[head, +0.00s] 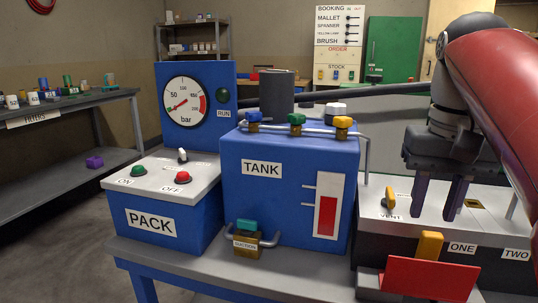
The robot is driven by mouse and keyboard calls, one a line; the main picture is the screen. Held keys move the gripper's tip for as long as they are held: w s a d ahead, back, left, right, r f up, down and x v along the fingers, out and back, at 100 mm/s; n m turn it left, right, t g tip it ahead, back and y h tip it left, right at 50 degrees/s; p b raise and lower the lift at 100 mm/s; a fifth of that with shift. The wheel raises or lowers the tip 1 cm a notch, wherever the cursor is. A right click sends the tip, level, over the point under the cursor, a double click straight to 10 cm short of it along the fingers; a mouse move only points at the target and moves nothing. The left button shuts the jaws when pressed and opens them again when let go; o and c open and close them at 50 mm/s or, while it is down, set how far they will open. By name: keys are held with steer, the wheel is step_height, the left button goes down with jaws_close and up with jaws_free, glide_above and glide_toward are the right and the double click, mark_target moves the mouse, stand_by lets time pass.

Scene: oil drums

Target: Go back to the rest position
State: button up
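My gripper (438,203) hangs at the right of the head view, with its two dark fingers pointing down. The fingers are apart and nothing shows between them. They are above or in front of the grey-topped box labelled VENT, ONE and TWO (410,226); I cannot tell the exact height. My red and grey arm comes in from the right edge and hides part of the background. A yellow lever (389,200) stands by the VENT label, left of the fingers. A yellow block (431,245) stands below them, behind a red plate (428,279).
The blue TANK (262,200) stands left of the gripper, with coloured valves on top. The blue PACK box (172,239) with green and red buttons and a gauge panel (226,72) are further left. A shelf (65,104) with small items lines the left wall.

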steer(key=s+a+f+n+t, duration=0.1)
steer(key=s+a+f+t, duration=0.1)
steer(key=f, duration=0.9)
steer(key=s+a+f+n+t, duration=0.2)
steer(key=a+f, duration=0.4)
steer(key=f, duration=0.6)
steer(key=s+t, duration=0.1)
steer(key=s, duration=0.1)
steer(key=shift+s, duration=0.4)
steer(key=shift+a, duration=0.1)
